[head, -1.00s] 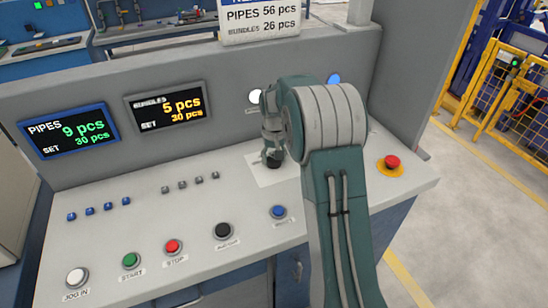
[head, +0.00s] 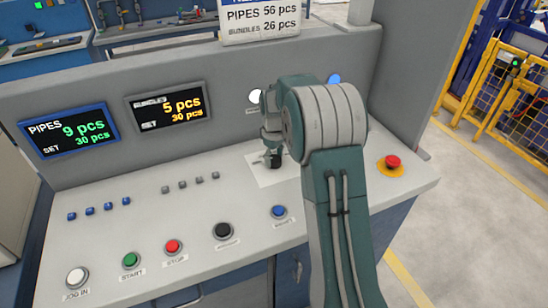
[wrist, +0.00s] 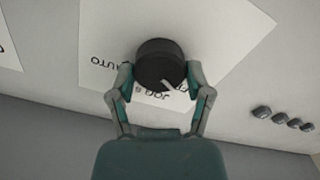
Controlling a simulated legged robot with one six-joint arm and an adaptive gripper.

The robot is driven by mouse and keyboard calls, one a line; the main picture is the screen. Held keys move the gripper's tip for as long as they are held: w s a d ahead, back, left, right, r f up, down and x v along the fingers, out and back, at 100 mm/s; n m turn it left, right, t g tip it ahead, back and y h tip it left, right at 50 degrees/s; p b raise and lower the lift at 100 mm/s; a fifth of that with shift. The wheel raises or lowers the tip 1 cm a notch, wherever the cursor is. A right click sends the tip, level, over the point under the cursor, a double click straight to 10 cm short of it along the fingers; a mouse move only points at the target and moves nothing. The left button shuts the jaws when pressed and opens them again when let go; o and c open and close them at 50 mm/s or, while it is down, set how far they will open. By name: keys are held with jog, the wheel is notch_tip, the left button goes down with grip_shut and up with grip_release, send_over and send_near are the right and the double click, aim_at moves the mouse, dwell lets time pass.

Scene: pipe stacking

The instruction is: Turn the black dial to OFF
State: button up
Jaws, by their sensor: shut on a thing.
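The black dial (wrist: 157,58) is round and sits on a white label plate (wrist: 225,35) in the wrist view. Its white pointer line slants toward the lower right of that view. Upside-down lettering reads AUTO to the left and JOG below; lettering right of JOG is partly covered by a finger. My gripper (wrist: 159,76) is shut on the dial, one finger on each side. In the head view the dial (head: 276,161) shows dark beneath my gripper (head: 271,157), and my arm hides part of the plate.
The sloped panel holds a red STOP button (head: 173,247), a green START button (head: 130,260), a black button (head: 223,231) and a blue button (head: 278,212). A red emergency button (head: 392,161) is right of my arm. Small grey buttons (head: 191,181) lie left of the plate.

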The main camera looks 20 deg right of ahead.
aim_at(274, 158)
dwell(0.4)
jog(key=o, duration=1.1)
jog(key=shift+w+f, duration=0.1)
jog(key=shift+o, duration=0.2)
notch_tip(274, 158, up, 12)
